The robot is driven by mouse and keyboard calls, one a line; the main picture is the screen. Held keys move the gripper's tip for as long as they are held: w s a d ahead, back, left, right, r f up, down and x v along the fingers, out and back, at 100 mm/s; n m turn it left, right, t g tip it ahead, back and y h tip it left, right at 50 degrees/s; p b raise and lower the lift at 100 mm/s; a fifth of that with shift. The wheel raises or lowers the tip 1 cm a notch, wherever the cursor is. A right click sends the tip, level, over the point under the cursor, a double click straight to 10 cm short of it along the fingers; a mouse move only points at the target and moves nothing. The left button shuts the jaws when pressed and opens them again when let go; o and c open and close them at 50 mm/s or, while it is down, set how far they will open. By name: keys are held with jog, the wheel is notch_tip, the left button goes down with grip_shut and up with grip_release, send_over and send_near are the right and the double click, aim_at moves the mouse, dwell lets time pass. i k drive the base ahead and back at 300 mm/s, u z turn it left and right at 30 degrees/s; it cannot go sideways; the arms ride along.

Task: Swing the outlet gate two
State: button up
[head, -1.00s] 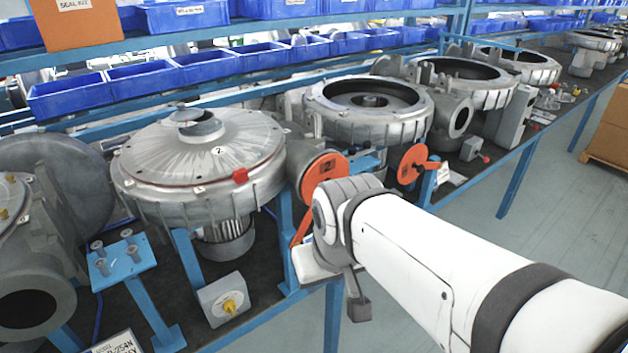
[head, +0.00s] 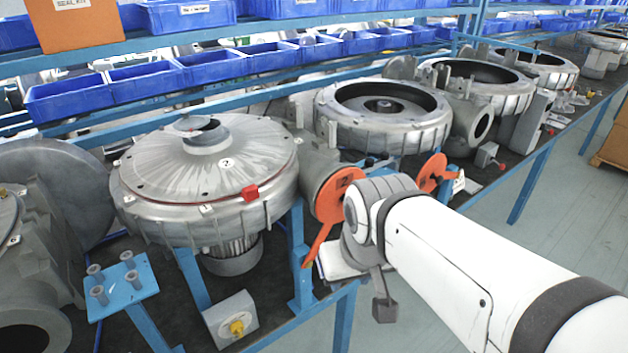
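Outlet gate two (head: 336,192) is a round orange plate marked 2 at the outlet of the blower housing (head: 205,175) labelled 2. Its orange handle (head: 318,244) slants down and left. The plate shows mostly face-on, its right edge hidden by my wrist. My gripper (head: 383,304) is just right of and below the plate. Only a grey finger-like part hanging below the wrist shows clearly; the rest is hidden, so its opening does not show. I cannot tell whether it touches the gate or handle.
Another orange gate (head: 432,173) stands at the housing farther right (head: 383,117). A blue post bracket with pegs (head: 122,286) and a grey box with a yellow knob (head: 232,318) are front left. Blue bins (head: 140,83) line the back.

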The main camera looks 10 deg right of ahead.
aim_at(328, 207)
jog(key=z, duration=0.05)
jog(key=i, duration=0.4)
jog(key=z, duration=0.15)
jog(key=k, duration=0.5)
jog(key=z, duration=1.1)
jog(key=k, duration=0.25)
jog(key=z, duration=0.2)
